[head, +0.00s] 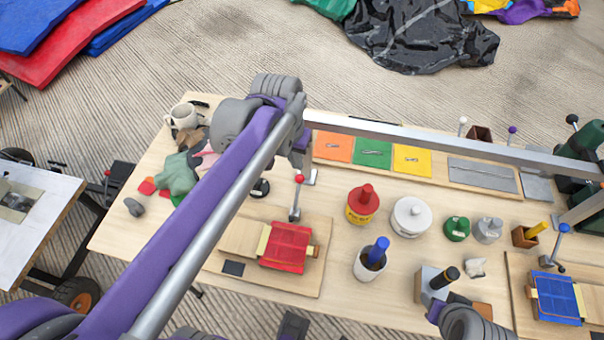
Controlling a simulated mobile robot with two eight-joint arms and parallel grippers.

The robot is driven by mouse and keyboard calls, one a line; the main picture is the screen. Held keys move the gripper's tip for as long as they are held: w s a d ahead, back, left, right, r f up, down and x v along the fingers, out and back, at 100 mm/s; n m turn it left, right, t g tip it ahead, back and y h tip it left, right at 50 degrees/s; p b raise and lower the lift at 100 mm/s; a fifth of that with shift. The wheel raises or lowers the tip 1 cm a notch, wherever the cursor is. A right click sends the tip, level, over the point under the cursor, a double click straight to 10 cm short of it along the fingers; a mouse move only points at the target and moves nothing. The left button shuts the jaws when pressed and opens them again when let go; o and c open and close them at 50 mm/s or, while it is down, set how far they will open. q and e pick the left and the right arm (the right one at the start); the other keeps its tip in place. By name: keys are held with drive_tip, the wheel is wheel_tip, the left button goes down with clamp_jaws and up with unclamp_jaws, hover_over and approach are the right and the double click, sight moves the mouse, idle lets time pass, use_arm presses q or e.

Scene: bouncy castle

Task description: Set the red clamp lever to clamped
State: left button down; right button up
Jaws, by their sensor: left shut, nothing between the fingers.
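The red clamp lever (297,199) has a red ball knob on a thin metal stem. It stands roughly upright at the back edge of a wooden board (232,281), behind a red panel (287,248). My left arm crosses from the lower left, and my left gripper (304,168) points down just behind the red knob. It looks shut and empty. Whether it touches the knob cannot be told, and its fingertips are partly hard to make out.
A similar blue-knobbed lever (556,246) is at far right. Orange, green and yellow squares (373,153) lie behind.

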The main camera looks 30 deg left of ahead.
sight(296, 198)
use_arm(q)
drive_tip(key=shift+g, duration=0.6)
drive_tip(key=w, duration=0.1)
drive_tip(key=w+a, duration=0.1)
drive_tip(key=w, duration=0.2)
drive_tip(key=shift+a+f+b, duration=0.1)
drive_tip(key=shift+a+b, duration=0.3)
wheel_tip(296, 198, down, 10)
drive_tip(key=b, duration=0.1)
drive_tip(key=shift+w+d, duration=0.4)
drive_tip(key=shift+d, duration=0.05)
drive_tip(key=shift+r, duration=0.2)
